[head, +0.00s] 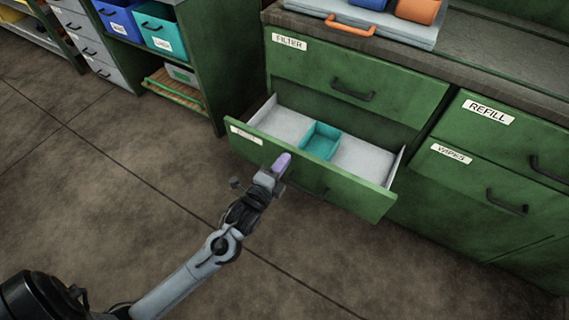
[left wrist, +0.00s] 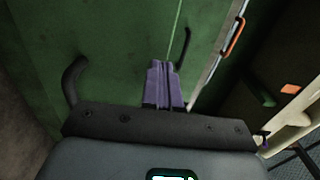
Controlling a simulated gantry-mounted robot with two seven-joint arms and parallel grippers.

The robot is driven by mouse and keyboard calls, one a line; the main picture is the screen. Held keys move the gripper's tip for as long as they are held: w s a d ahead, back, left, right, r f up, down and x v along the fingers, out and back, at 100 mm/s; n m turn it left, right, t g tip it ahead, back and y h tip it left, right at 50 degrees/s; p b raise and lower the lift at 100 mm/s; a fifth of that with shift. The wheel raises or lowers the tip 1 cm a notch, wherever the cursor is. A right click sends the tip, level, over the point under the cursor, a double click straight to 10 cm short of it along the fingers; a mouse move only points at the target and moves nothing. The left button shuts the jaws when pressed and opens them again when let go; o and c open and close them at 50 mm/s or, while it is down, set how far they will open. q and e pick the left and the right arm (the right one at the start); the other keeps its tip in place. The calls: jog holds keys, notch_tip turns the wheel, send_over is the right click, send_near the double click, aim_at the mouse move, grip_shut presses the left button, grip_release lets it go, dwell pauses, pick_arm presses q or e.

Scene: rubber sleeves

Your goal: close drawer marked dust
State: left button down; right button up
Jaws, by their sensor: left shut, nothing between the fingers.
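A green drawer (head: 340,182) stands open below the drawer marked FILTER. Its own label (head: 246,134) is too small to read for certain. Inside it are a light grey bottom and a small teal bin (head: 321,141). My left gripper (head: 283,163), with purple fingertips, is in front of the drawer's front panel, left of its middle; I cannot tell whether it touches. The purple fingers are together and empty in the left wrist view (left wrist: 164,85), with green panels and dark handles beyond. The open drawer's handle is partly hidden. My right gripper is not in view.
The FILTER drawer (head: 390,98) above and the REFILL (head: 515,125) and WIPES (head: 480,183) drawers at right are shut. A grey case (head: 375,27) lies on the worktop. Shelves with blue (head: 120,17) and teal (head: 158,30) bins stand at left. The floor before the drawer is clear.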

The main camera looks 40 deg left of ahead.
pick_arm(q)
jog(key=shift+w, duration=0.55)
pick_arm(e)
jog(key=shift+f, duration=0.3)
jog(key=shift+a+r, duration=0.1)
